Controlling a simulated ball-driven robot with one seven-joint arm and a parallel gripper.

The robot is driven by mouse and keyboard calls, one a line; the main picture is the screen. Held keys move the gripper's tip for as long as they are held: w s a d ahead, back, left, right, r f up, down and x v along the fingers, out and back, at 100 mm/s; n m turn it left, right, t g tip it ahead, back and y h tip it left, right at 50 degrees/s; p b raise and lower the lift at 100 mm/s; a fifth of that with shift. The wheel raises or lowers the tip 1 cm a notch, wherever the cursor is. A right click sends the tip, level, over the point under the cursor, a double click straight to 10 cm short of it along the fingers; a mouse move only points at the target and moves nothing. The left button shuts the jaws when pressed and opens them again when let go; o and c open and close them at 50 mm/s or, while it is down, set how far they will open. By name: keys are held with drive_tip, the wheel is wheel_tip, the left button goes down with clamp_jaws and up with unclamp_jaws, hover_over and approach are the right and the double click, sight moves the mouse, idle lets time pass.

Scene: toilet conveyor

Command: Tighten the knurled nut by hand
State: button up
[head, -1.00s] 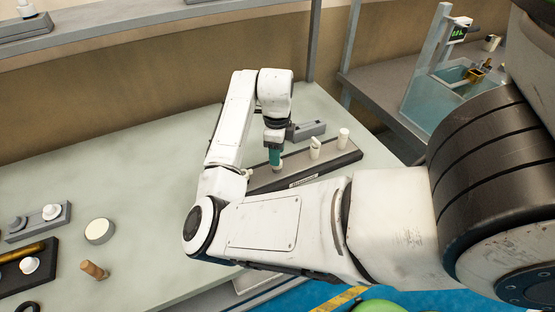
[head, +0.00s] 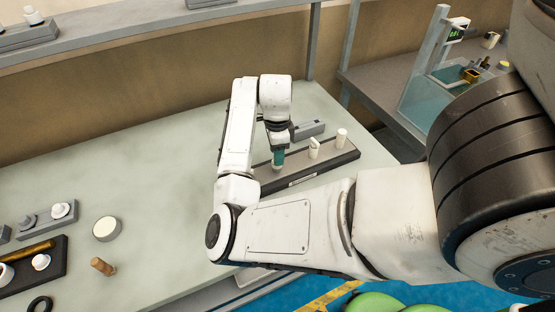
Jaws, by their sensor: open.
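My gripper (head: 277,160) points down over the left part of a dark-edged fixture board (head: 325,168) on the bench. A green part shows at the gripper's end, just above the board. The fingertips are small and partly hidden in this view. Two white upright pieces stand on the board to the right of the gripper: a nearer one (head: 314,148) and a taller cylinder (head: 341,138). I cannot tell which piece, if any, is the knurled nut. My arm hides the board's left end.
A grey block (head: 307,130) lies behind the board. On the left of the bench (head: 150,170) are a round white-topped disc (head: 107,229), a wooden peg (head: 103,267), a dark tray (head: 50,268) and a black ring (head: 40,305). The bench between these and my arm is clear.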

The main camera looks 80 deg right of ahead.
drive_tip(key=shift+n, duration=0.3)
drive_tip(key=shift+r+n+p, duration=0.1)
drive_tip(key=shift+n+p, duration=0.7)
drive_tip(key=shift+n, duration=1.4)
drive_tip(key=shift+f, duration=0.2)
drive_tip(key=shift+f+b, duration=0.75)
drive_tip(key=shift+f, duration=0.7)
drive_tip(key=c, duration=0.7)
drive_tip(key=m+b, duration=0.1)
drive_tip(key=m, duration=0.4)
